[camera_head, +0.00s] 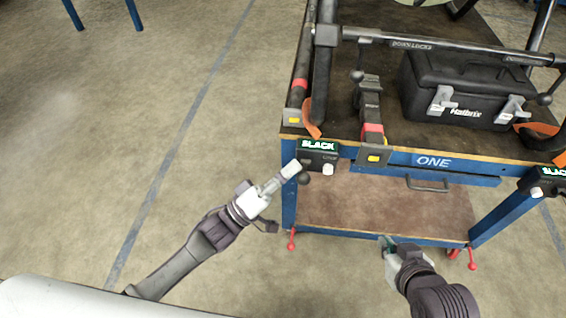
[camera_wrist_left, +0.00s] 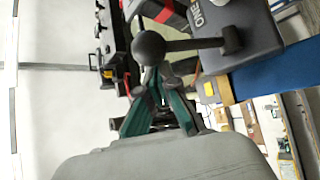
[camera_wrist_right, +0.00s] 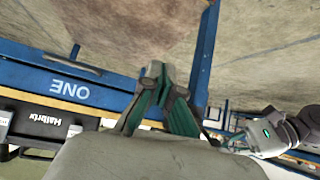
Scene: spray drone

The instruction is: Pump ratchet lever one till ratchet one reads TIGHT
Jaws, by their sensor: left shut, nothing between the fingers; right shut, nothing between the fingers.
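The ratchet one box (camera_head: 318,157) sits at the left front corner of the workbench; its green display (camera_head: 319,145) reads SLACK. The ratchet lever ends in a dark ball knob (camera_head: 304,179), low beside the box. My left gripper (camera_head: 294,168) is shut and empty, its tips close to the knob. In the left wrist view the ball knob (camera_wrist_left: 148,47) is just beyond the fingertips (camera_wrist_left: 154,84), on a rod (camera_wrist_left: 195,44) from the box; I cannot tell whether they touch. My right gripper (camera_head: 387,242) is shut and empty, low in front of the bench; it also shows in the right wrist view (camera_wrist_right: 154,74).
A second box (camera_head: 555,175) reading SLACK is at the right. A lower shelf (camera_head: 385,212) is bare. The floor to the left is clear.

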